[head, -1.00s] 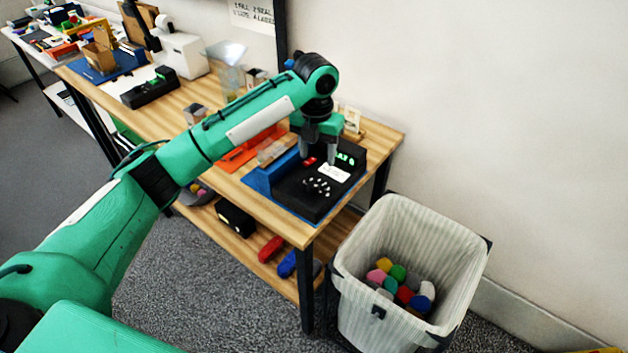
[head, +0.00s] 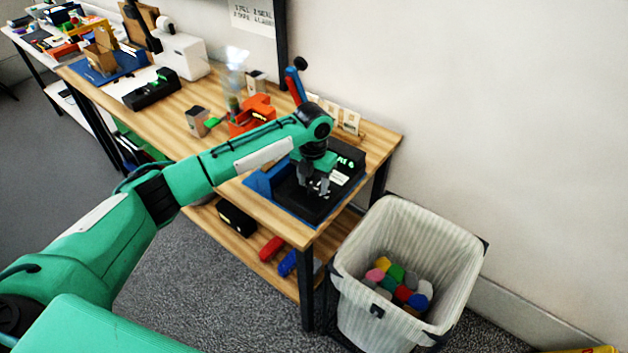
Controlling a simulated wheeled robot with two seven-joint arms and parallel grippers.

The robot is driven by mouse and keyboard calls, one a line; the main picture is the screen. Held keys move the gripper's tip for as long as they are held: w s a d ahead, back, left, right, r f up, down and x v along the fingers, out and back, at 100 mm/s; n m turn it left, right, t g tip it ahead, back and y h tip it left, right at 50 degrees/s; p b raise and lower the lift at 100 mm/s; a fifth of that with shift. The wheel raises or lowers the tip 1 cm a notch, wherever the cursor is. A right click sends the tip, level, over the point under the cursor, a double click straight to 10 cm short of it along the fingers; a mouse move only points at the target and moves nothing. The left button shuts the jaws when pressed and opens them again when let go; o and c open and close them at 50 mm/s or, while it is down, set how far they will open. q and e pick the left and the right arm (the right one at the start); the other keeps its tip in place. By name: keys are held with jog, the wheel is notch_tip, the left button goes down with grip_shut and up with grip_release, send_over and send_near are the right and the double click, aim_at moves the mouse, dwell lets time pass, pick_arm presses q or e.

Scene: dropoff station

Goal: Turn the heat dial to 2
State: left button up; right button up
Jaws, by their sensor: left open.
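A black device (head: 318,208) with a sloped panel and a green lit display (head: 345,161) sits on a blue base at the right end of the wooden table. A small white label (head: 340,178) shows on its panel. My left gripper (head: 318,190) is open and points down over the lower part of the panel, where small light marks show. The gripper hides most of this area, so I cannot tell the dial or its setting, nor whether the fingers touch it. My right gripper is not in view.
An orange tool (head: 252,114), a small grey-topped box (head: 197,121) and a card rack (head: 345,118) stand behind my left arm on the table (head: 225,187). A pale bin (head: 405,262) with several coloured pieces stands right of the table.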

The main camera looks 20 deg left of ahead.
pick_arm(q)
jog(key=shift+f, duration=0.65)
jog(key=c, duration=1)
jog(key=shift+o, duration=0.2)
jog(key=shift+r, duration=0.1)
